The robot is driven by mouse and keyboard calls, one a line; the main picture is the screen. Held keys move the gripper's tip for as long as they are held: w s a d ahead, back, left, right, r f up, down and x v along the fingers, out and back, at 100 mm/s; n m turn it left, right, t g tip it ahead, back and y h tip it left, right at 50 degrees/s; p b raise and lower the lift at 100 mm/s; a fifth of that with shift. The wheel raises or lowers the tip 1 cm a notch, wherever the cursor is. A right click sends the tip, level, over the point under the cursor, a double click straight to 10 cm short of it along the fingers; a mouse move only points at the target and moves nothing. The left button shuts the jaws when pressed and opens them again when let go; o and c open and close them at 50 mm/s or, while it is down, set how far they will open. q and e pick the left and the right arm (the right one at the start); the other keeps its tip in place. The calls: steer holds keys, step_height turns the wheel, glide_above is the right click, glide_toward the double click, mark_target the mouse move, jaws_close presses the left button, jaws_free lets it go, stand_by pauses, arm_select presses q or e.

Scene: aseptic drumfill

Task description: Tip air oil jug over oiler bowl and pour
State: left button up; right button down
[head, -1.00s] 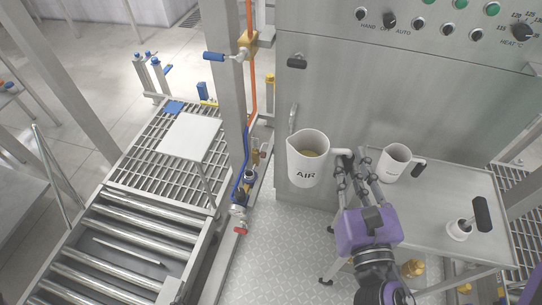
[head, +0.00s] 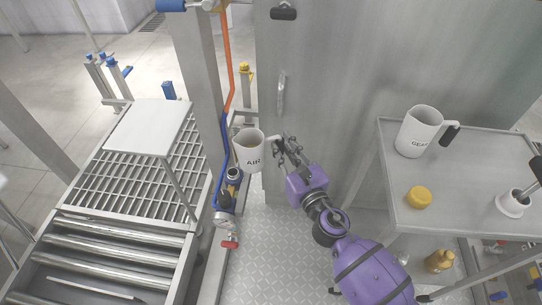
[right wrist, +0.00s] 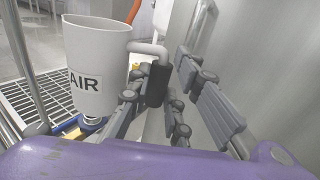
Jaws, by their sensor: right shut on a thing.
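The white jug marked AIR (head: 249,155) hangs in the air at the middle of the head view, yellowish oil showing inside. It also fills the upper left of the right wrist view (right wrist: 92,62). My right gripper (head: 284,150) is shut on its dark-gripped handle (right wrist: 156,82), to the right of the jug. The jug looks about upright, and no stream of oil shows. The oiler bowl (head: 234,174), with a dark open top, stands just below and left of the jug in the head view, apart from it. My left gripper is out of view.
A steel post (head: 196,90) with blue and orange hoses stands left of the jug. A red-handled valve (head: 230,242) sits below the bowl. The steel cabinet (head: 330,100) is close on the right. The side table (head: 455,190) holds the GEAR jug (head: 417,132) and a yellow cap (head: 418,197).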

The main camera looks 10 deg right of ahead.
steer(key=w+a+f+n+b, duration=0.1)
steer(key=w+f+n, duration=0.2)
steer(key=w+f, duration=0.3)
steer(key=shift+w+g+y+b, duration=0.3)
steer(key=shift+w+y+b, duration=0.1)
steer(key=shift+w, duration=0.15)
stand_by(0.4)
